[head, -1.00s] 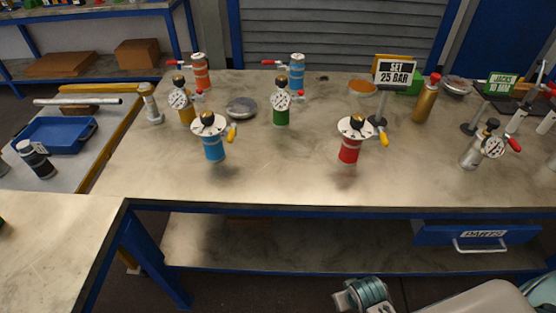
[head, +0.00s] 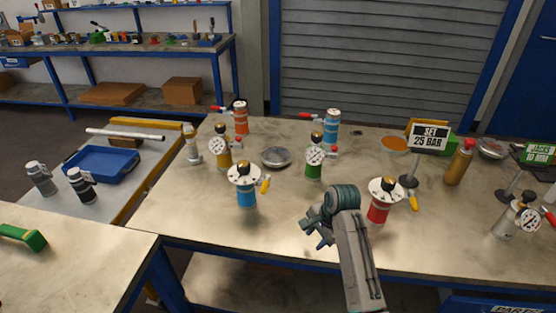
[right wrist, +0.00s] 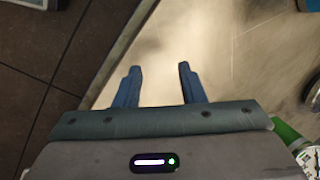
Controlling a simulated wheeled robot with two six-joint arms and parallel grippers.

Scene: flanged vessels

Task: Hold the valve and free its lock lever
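A blue vessel (head: 247,194) with a white flange, black knob and yellow lever (head: 265,185) stands upright on the bench. A similar red vessel (head: 378,210) with a yellow lever (head: 413,202) stands to its right. I cannot tell which of these is the valve meant. My right gripper (head: 316,234) is over the bench between the two, apart from both. In the right wrist view its two fingers (right wrist: 160,80) are spread with nothing between them. My left gripper is not in view.
Behind stand gauge vessels in yellow (head: 222,156) and green (head: 314,168), and red-levered vessels in orange (head: 241,120) and blue (head: 332,126). A grey dish (head: 276,157) lies between. A sign (head: 430,136) stands at right. The front left of the bench is clear.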

